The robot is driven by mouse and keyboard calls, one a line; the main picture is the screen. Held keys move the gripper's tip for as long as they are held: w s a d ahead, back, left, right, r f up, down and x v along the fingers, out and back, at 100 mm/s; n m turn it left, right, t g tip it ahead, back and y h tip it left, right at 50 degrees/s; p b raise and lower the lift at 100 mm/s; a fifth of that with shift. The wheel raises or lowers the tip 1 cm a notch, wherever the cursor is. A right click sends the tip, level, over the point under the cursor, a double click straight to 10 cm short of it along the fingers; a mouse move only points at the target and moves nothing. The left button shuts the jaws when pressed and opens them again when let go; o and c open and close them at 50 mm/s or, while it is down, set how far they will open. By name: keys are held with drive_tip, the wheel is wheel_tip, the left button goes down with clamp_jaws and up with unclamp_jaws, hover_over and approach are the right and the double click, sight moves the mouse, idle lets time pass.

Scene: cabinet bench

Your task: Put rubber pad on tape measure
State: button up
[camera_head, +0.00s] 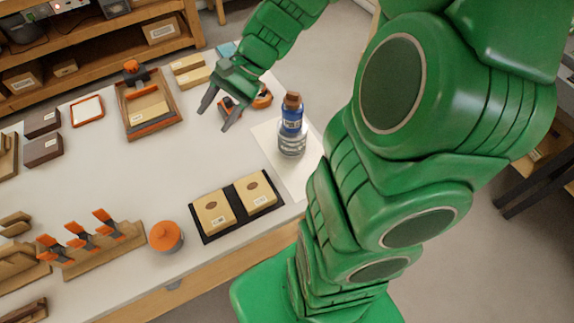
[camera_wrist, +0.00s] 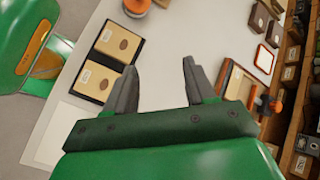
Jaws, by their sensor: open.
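My gripper (camera_head: 213,118) is open and empty above the back right part of the white bench. Its two fingers (camera_wrist: 160,70) show apart in the wrist view, with bare bench between them. An orange-and-dark rounded object (camera_head: 262,98), possibly the tape measure, lies beside and partly behind my gripper; its outline is partly hidden. I cannot tell for sure which object is the rubber pad. A flat pale square with an orange border (camera_head: 87,111) lies at the back left and also shows in the wrist view (camera_wrist: 265,59).
A wooden tray (camera_head: 178,112) holds a labelled box. A black tray (camera_head: 281,202) holds two tan boxes. An orange-lidded jar (camera_head: 166,237) stands near the front edge. The bench middle is clear.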

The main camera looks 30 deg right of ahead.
drive_tip(key=s+d+r+n+h, duration=0.1)
drive_tip(key=s+n+h, duration=0.2)
drive_tip(key=s, duration=0.4)
drive_tip(key=s+d+r+n+g+h, duration=0.1)
drive_tip(key=s+d+r+n+h, duration=0.1)
drive_tip(key=s, duration=0.5)
drive_tip(key=s+d+r+n+h, duration=0.1)
drive_tip(key=s+n+h, duration=0.2)
drive_tip(key=s, duration=0.4)
drive_tip(key=shift+s+d+r+n+h, duration=0.15)
drive_tip(key=shift+s+d+n+h, duration=0.25)
drive_tip(key=shift+n, duration=0.4)
